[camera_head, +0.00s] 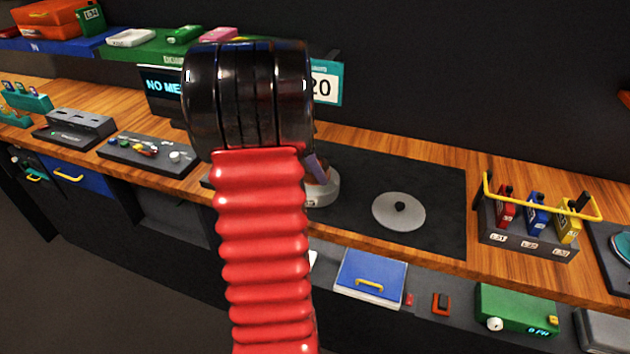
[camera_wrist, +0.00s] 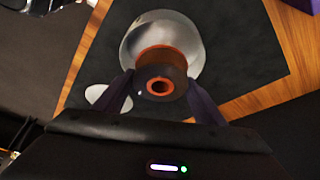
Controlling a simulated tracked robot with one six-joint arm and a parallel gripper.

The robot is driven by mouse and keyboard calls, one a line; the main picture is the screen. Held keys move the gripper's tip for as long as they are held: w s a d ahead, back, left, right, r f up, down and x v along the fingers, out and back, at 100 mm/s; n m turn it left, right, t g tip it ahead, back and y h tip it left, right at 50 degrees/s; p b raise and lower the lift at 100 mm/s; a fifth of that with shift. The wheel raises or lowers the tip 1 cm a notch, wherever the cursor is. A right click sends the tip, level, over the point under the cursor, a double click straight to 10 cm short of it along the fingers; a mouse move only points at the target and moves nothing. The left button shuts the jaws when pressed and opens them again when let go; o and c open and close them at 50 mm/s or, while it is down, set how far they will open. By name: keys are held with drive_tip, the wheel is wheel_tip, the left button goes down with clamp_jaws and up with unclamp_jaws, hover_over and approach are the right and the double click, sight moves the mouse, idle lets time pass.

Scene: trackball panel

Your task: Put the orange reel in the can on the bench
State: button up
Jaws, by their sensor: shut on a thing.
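The orange reel (camera_wrist: 162,62) is between the fingers of my gripper (camera_wrist: 160,80) in the wrist view. Its near end shows a dark flange and an orange ring around a hole. My gripper is shut on it. The round grey can (camera_wrist: 140,42) lies beyond the reel in the wrist view, and the reel overlaps its opening. I cannot tell how far the reel is inside. In the head view the can (camera_head: 325,190) stands on the dark mat, mostly hidden by my red arm. A purple finger shows just above it; the reel is hidden there.
A round grey lid (camera_head: 385,213) with a black knob lies on the mat (camera_head: 440,190) right of the can. A rack (camera_head: 525,238) with a yellow handle stands further right. A control panel (camera_head: 148,153) is at the left. The mat is clear behind the lid.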

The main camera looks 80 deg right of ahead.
drive_tip(key=shift+f, duration=0.15)
drive_tip(key=shift+f, duration=2.4)
drive_tip(key=o, duration=0.9)
drive_tip(key=shift+f, duration=0.1)
drive_tip(key=v, duration=1.2)
drive_tip(key=shift+w, duration=0.1)
